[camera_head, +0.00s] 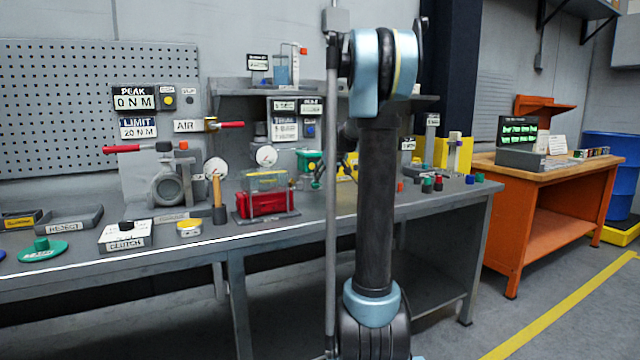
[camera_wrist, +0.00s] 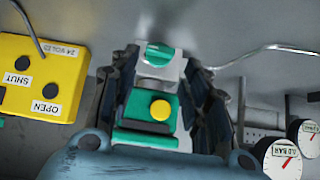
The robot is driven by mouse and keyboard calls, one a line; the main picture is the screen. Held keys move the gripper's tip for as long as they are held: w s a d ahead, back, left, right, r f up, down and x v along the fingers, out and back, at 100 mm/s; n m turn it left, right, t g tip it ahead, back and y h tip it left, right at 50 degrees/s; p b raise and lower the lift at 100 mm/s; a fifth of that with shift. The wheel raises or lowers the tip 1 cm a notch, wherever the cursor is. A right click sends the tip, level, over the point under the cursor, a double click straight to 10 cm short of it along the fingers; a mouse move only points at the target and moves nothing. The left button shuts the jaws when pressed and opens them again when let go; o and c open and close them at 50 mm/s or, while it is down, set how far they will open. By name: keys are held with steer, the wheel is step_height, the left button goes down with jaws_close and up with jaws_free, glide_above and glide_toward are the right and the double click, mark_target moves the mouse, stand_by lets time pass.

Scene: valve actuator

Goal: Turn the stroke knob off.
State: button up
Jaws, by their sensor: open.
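In the wrist view, my gripper (camera_wrist: 161,62) is open, with one dark finger on each side of a green and grey device. A green round knob (camera_wrist: 158,54) on a pale grey block lies between the fingertips. A gap seems to remain on both sides, but I cannot tell whether either finger touches it. Nearer the camera, a yellow round button (camera_wrist: 160,110) sits on the green housing (camera_wrist: 133,108). No stroke label is readable. In the head view, a green device (camera_head: 308,160) shows on the bench left of my arm.
A yellow box (camera_wrist: 40,75) marked OPEN and SHUT stands left of my gripper, with a bent rod above it. Dial gauges (camera_wrist: 283,157) are at the lower right. The grey bench (camera_head: 270,228) holds a red tank (camera_head: 262,203) and a mallet (camera_head: 219,200).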

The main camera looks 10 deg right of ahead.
steer(key=shift+v, duration=2.45)
steer(key=shift+a, duration=0.1)
